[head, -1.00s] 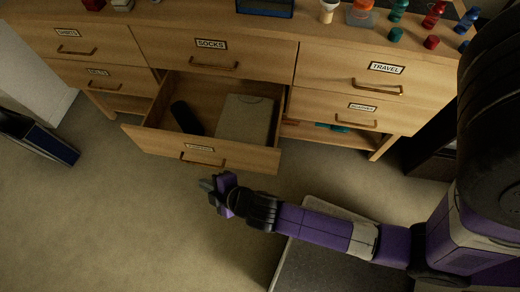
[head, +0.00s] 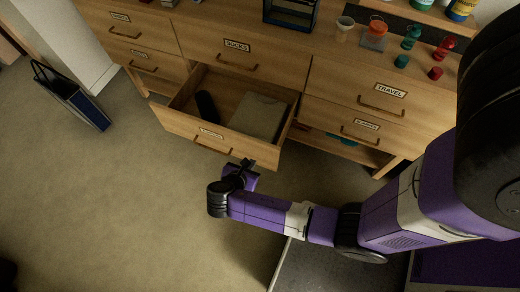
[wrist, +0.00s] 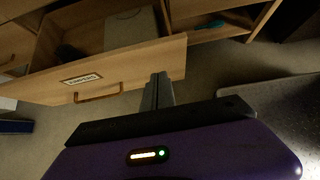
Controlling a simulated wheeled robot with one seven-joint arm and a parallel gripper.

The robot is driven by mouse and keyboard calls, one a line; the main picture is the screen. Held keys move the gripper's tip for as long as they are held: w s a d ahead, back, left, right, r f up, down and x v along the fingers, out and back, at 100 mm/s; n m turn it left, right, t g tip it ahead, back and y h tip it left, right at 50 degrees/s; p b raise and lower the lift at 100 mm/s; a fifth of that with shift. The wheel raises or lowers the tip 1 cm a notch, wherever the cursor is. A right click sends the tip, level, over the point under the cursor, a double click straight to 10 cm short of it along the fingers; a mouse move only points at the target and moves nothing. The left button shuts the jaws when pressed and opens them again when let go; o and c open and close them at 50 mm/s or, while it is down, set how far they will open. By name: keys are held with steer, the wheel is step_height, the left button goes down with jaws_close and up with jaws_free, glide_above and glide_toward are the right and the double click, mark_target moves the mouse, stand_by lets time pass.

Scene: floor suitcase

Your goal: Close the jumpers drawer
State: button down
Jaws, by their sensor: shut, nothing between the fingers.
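The open drawer (head: 222,139) is the lower middle one of the wooden dresser, pulled out under the drawer labelled SOCKS. My gripper (head: 246,164) is shut and empty, by the right part of the drawer front (wrist: 115,70), right of the handle. In the wrist view its fingers (wrist: 158,90) overlap the front's lower edge. I cannot tell whether they touch it.
The SOCKS drawer (head: 250,48), TRAVEL drawer (head: 365,90) and left drawers are shut. Cups and bottles (head: 411,38) stand on the dresser top. A blue-edged dark case (head: 75,97) stands on the floor at left.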

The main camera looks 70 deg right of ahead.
mark_target(263, 146)
steer(key=x, duration=0.2)
steer(key=d+r+x, duration=0.1)
steer(key=x, duration=0.5)
steer(key=shift+d+r, duration=0.1)
steer(key=shift+d, duration=0.25)
steer(key=shift+w+d, duration=0.1)
steer(key=shift+d, duration=0.55)
steer(key=shift+d, duration=0.1)
steer(key=d+b, duration=0.3)
steer(key=d, duration=2.3)
steer(key=shift+w+d, duration=0.3)
steer(key=shift+w, duration=0.05)
steer(key=shift+a, duration=0.15)
